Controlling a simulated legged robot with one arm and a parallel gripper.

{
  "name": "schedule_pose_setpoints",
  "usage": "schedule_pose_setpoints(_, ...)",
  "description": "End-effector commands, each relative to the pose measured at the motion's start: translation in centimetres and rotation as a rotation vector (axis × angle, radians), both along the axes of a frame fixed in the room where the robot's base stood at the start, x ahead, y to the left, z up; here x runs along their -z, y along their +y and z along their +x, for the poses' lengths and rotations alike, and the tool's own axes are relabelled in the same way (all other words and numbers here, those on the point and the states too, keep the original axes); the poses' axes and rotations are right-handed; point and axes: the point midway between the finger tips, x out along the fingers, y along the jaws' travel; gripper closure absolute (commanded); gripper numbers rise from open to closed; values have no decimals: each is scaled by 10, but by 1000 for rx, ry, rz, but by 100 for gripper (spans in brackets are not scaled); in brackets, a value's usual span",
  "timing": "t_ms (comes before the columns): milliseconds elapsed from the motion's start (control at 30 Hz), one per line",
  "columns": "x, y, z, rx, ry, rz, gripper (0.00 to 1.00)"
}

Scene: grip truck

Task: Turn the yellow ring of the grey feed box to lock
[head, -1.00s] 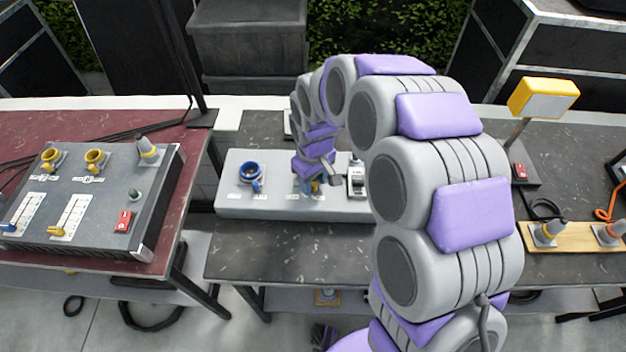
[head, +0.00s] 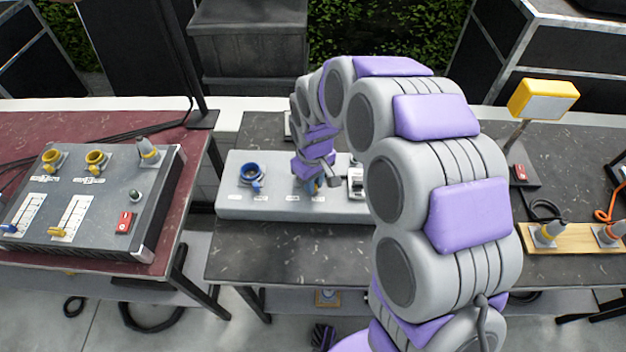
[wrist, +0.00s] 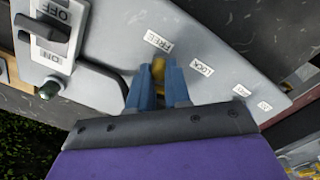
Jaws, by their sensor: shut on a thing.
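The grey feed box (head: 236,209) stands on the dark middle table. In the wrist view its grey face (wrist: 110,30) carries a FREE label (wrist: 158,42) and a LOCK label (wrist: 202,67). My gripper (wrist: 158,82) has its blue fingers closed on a part of the yellow ring (wrist: 158,67). That part lies between the two labels, nearer FREE in the picture. Most of the ring is hidden by the fingers. In the head view my gripper (head: 314,186) is at the box's middle, and my wrist hides much of the ring.
A blue ring fitting (head: 251,174) sits on the box's left part. A switch (head: 356,182) marked ON and OFF (wrist: 48,35) and a green knob (wrist: 49,91) are close to my gripper. Another panel (head: 85,195) stands on the red table at left. A yellow lamp (head: 543,99) stands at right.

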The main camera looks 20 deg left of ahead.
Motion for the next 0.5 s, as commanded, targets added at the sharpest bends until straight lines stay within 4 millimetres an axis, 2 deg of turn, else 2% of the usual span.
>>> schedule_pose_setpoints(267,-3,4,-4,130,1,-3,100)
schedule_pose_setpoints(500,-5,14,-8,336,0,-3,100)
